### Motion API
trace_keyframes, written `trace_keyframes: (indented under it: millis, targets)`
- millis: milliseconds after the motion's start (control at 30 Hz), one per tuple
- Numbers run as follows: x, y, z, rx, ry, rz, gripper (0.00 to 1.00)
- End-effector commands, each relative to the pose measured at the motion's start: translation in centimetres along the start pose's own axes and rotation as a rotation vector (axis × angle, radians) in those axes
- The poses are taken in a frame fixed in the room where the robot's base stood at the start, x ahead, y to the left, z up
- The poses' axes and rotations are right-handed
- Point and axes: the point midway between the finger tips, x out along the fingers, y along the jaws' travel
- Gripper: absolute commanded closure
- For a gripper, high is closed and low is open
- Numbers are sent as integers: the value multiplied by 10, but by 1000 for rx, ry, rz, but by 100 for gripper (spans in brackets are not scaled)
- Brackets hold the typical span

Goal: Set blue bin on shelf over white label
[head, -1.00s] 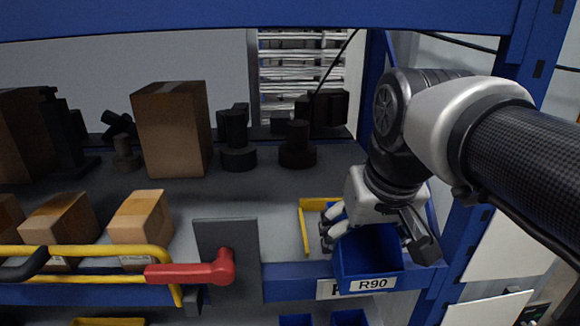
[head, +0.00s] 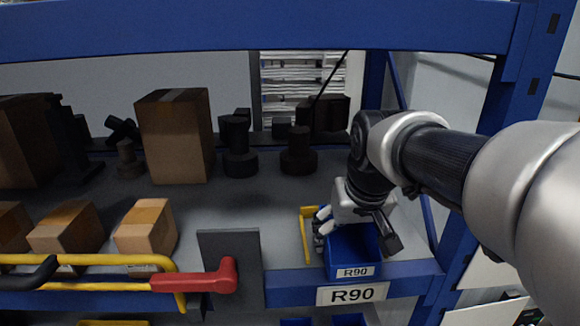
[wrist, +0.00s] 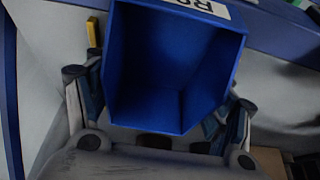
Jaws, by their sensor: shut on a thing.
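The blue bin (head: 352,249) carries a white R90 tag on its front and sits at the right end of the grey shelf (head: 275,214). It is just above and behind the white R90 label (head: 352,294) on the blue shelf beam. My gripper (head: 356,226) is shut on the bin from behind, with fingers at both sides. In the wrist view the empty bin (wrist: 170,65) fills the space between my fingers. Whether the bin's base touches the shelf cannot be told.
A yellow bracket (head: 308,235) stands just left of the bin. A grey plate (head: 230,268) and a red-ended yellow bar (head: 222,276) are further left. A blue upright (head: 512,100) stands at right.

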Motion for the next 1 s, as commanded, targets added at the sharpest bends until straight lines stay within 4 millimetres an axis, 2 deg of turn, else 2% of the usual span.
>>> trace_keyframes:
  millis: [100, 133, 400, 833, 1000]
  targets:
    - [4, 0, 2, 0, 1, 0, 50]
    - [3, 0, 2, 0, 0, 0, 24]
    - [2, 0, 1, 0, 0, 0, 6]
    - [0, 0, 0, 0, 0, 0, 5]
    - [-21, 0, -2, 0, 6, 0, 5]
